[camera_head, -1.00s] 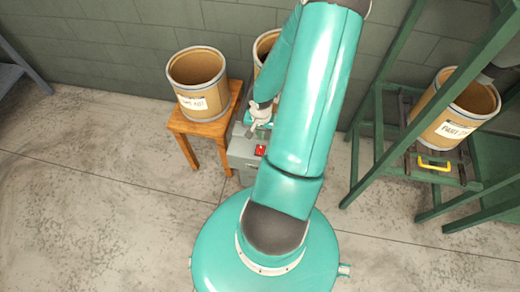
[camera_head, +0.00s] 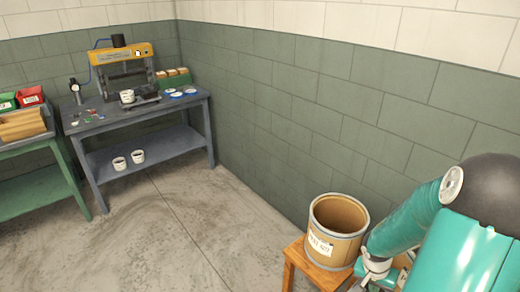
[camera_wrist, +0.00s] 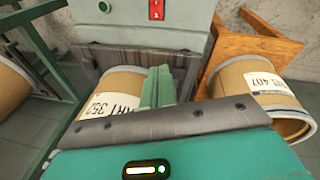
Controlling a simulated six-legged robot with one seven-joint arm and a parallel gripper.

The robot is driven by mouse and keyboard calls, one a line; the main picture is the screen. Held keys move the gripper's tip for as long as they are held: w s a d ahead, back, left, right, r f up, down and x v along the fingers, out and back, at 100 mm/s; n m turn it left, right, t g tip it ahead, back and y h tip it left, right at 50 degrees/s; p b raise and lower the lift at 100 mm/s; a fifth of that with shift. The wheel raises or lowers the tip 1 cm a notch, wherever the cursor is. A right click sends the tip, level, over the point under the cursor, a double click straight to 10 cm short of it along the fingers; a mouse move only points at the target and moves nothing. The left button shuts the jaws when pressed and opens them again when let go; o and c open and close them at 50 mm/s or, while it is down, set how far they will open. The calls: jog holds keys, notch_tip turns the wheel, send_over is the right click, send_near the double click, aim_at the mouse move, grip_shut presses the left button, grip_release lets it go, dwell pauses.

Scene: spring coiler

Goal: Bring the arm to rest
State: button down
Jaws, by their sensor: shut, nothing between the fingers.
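My teal arm comes in at the lower right of the head view and bends down toward the wooden stool. Its wrist end is beside the drum there, and the fingers are not clear in that view. In the wrist view my gripper (camera_wrist: 158,88) is shut and empty. Its teal fingers show beyond the dark bar, in front of a cardboard drum (camera_wrist: 112,88) whose label is partly covered. I cannot tell whether they touch the drum.
A cardboard drum (camera_head: 335,225) stands on a wooden stool (camera_head: 297,262) close to my arm. A grey machine box (camera_wrist: 125,22) with a red switch (camera_wrist: 156,9) shows in the wrist view. A blue-grey workbench (camera_head: 150,135) with a press (camera_head: 122,65) stands far left. Open floor (camera_head: 165,225) lies between.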

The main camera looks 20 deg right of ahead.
jog(key=w+a+r+n+t+h, duration=0.1)
jog(key=w+a+r+n, duration=0.1)
jog(key=a+r, duration=0.55)
jog(key=w+a+r+n+t+h, duration=0.15)
jog(key=a+r, duration=0.25)
jog(key=r, duration=0.7)
jog(key=s+a+r+n+t+y, duration=0.2)
jog(key=a+r, duration=0.4)
jog(key=a, duration=0.3)
jog(key=s+a+r+n+t+y, duration=0.2)
jog(key=a+r+n, duration=0.3)
jog(key=a, duration=0.4)
jog(key=shift+s+r+y, duration=0.45)
jog(key=shift+s, duration=0.25)
jog(key=shift+d, duration=0.25)
